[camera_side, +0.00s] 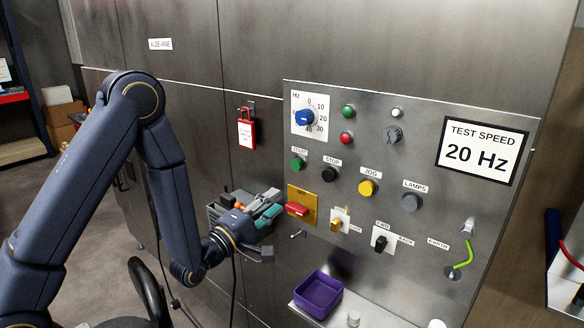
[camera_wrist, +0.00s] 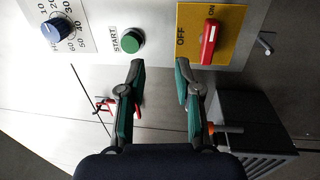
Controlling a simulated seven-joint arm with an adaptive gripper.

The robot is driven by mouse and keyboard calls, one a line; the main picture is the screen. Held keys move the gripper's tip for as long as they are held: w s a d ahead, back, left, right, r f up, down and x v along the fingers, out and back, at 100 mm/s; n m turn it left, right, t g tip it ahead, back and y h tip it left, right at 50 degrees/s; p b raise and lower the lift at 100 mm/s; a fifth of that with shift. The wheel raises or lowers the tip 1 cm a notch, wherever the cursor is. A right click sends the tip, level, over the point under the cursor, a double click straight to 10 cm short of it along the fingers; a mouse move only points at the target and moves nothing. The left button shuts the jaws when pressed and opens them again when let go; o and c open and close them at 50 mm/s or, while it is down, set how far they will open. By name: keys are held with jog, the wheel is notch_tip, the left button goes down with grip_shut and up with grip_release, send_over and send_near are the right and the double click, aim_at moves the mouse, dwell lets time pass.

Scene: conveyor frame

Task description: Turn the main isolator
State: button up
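The main isolator is a red handle (camera_side: 297,209) on a yellow plate (camera_side: 301,192) at the lower left of the control panel. In the wrist view the red handle (camera_wrist: 208,46) shows at the upper right on the yellow plate (camera_wrist: 187,48), marked OFF and ON. The white mark on the handle is at its end toward the ON label. My gripper (camera_wrist: 160,67) is open, with nothing between its fingers. In the side view my gripper (camera_side: 271,212) is just left of the handle. The right fingertip overlaps the plate's edge in the wrist view; contact cannot be told.
A green START button (camera_side: 298,163), a black STOP button (camera_side: 329,174) and a blue speed dial (camera_side: 305,117) are above. A brass-coloured switch (camera_side: 337,224) is right of the isolator. A red padlock (camera_side: 246,133) hangs on the cabinet. A purple bin (camera_side: 318,294) is on the shelf below.

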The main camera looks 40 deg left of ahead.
jog(key=g, duration=0.1)
send_near(293, 212)
jog(key=w, duration=0.9)
jog(key=shift+w+r, duration=0.25)
grip_shut()
jog(key=n, duration=0.3)
jog(key=shift+a, duration=0.1)
jog(key=n, duration=1.1)
jog(key=shift+f+n, duration=0.1)
jog(key=shift+n, duration=1.5)
jog(key=shift+c, duration=1.3)
grip_release()
jog(key=o, duration=0.5)
